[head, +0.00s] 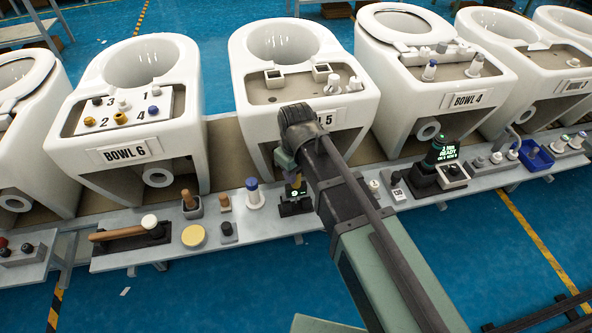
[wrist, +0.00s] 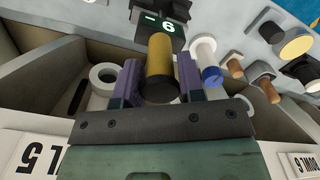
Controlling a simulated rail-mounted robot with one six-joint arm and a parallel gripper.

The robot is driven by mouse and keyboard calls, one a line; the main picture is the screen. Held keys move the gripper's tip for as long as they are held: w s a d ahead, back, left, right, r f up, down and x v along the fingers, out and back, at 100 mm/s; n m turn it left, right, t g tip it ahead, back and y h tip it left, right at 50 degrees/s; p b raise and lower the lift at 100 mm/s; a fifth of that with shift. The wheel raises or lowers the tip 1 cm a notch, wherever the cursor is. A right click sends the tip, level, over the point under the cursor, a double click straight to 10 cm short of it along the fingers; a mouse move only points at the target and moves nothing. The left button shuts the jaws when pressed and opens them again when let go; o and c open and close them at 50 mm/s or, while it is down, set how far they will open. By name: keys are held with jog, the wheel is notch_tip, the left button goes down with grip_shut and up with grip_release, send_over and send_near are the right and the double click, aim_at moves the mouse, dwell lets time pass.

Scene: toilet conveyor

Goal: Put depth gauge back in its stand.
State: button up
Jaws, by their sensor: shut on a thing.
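My gripper (head: 288,166) is low over the bench in front of bowl 5. In the wrist view my gripper (wrist: 158,85) has its two purple fingers shut on a yellow cylinder with a dark end, which looks like the depth gauge (wrist: 160,58). A dark block with a lit green number (wrist: 163,24) is just beyond the cylinder. In the head view a dark block with a green display (head: 295,203) sits on the bench below my gripper, and the yellow part (head: 297,187) shows over it. Whether the cylinder is seated in that block cannot be told.
A white cone with a blue top (head: 254,194) stands close left of the display block. Wooden-handled tools (head: 189,201) and a yellow disc (head: 193,236) are further left. Bowl 5 (head: 290,110) rises behind my gripper. A dark READY device (head: 438,165) stands to the right.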

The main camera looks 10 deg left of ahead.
jog(key=shift+f+b, duration=0.7)
jog(key=shift+f, duration=0.1)
jog(key=o, duration=1)
jog(key=shift+c, duration=0.2)
notch_tip(320, 180, up, 11)
jog(key=p, duration=1.1)
jog(key=shift+r, duration=0.1)
